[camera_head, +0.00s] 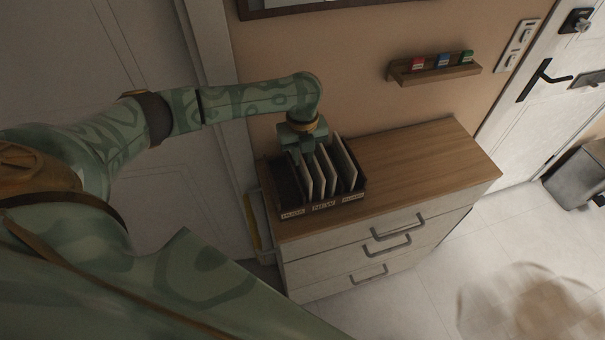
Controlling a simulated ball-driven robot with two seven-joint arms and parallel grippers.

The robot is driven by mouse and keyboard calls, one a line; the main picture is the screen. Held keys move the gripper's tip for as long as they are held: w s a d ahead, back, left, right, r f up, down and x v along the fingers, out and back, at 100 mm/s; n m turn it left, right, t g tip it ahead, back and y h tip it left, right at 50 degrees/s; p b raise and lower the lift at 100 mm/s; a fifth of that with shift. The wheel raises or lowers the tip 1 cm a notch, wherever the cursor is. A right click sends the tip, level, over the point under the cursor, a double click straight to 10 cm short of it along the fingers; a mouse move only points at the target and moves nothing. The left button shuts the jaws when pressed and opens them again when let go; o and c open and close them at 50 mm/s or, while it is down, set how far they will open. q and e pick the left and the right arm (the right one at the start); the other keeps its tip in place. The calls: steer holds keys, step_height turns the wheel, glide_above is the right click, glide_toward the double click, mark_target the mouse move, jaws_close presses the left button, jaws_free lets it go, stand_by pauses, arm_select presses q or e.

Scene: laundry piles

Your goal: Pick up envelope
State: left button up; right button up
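Several pale envelopes (320,175) stand upright in a dark sorter box (326,207) with labelled front compartments. The box sits at the left end of a wooden-topped dresser. My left gripper (297,150) points down over the back left part of the box, close to the envelopes. Its fingertips are hidden among the envelopes and dividers, so I cannot tell whether it is open, shut or touching one. My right gripper is not in view.
The dresser top (420,165) is clear to the right of the box. A small wall shelf (434,73) holds red, blue and green items. A white door (545,85) and a grey bin (580,178) are at the right.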

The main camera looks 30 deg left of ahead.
arm_select(q)
step_height(320, 180, down, 2)
steer(key=shift+f, duration=0.2)
jaws_close()
step_height(320, 180, up, 10)
steer(key=shift+r+p, duration=0.1)
steer(key=shift+p, duration=1.05)
